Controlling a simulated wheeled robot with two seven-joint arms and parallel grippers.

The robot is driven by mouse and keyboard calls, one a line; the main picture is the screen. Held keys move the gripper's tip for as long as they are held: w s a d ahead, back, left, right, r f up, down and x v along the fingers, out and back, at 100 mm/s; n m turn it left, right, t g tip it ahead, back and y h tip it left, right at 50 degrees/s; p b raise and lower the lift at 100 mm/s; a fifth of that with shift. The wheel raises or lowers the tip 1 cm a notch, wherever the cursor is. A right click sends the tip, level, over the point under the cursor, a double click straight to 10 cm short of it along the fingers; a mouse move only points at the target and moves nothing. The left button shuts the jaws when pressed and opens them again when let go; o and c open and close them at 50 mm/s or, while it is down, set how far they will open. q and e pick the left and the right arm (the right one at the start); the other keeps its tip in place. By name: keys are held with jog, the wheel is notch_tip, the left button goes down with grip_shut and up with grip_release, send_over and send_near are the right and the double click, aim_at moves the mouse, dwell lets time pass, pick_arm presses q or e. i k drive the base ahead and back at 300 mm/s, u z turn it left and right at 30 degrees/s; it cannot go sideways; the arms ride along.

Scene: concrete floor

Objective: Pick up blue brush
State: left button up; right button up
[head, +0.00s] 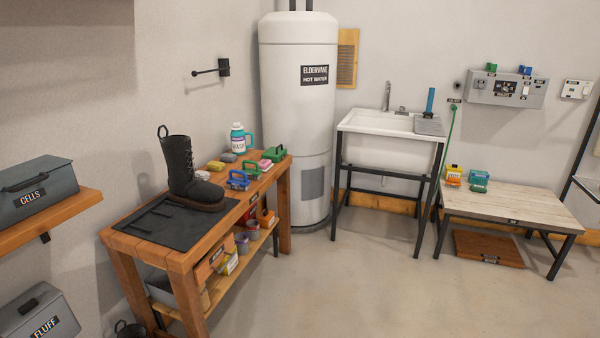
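A blue brush-like block with a raised handle (238,181) sits near the front edge of the wooden workbench (180,258), right of a black boot (184,172). It is small in the view, so its bristles cannot be made out. A green handled block (251,170) sits close behind it, and another green one (274,154) is at the bench's far end. A teal-blue block (479,180) lies on the low table (520,206) at the right. Neither of my grippers is in view.
The concrete floor (350,295) in front is clear.

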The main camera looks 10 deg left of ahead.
aim_at(239, 182)
jog(key=z, duration=0.65)
jog(key=i, duration=2)
jog(key=u, duration=0.75)
jog(key=i, duration=1.3)
jog(key=u, duration=1.35)
jog(key=i, duration=0.15)
jog(key=u, duration=0.1)
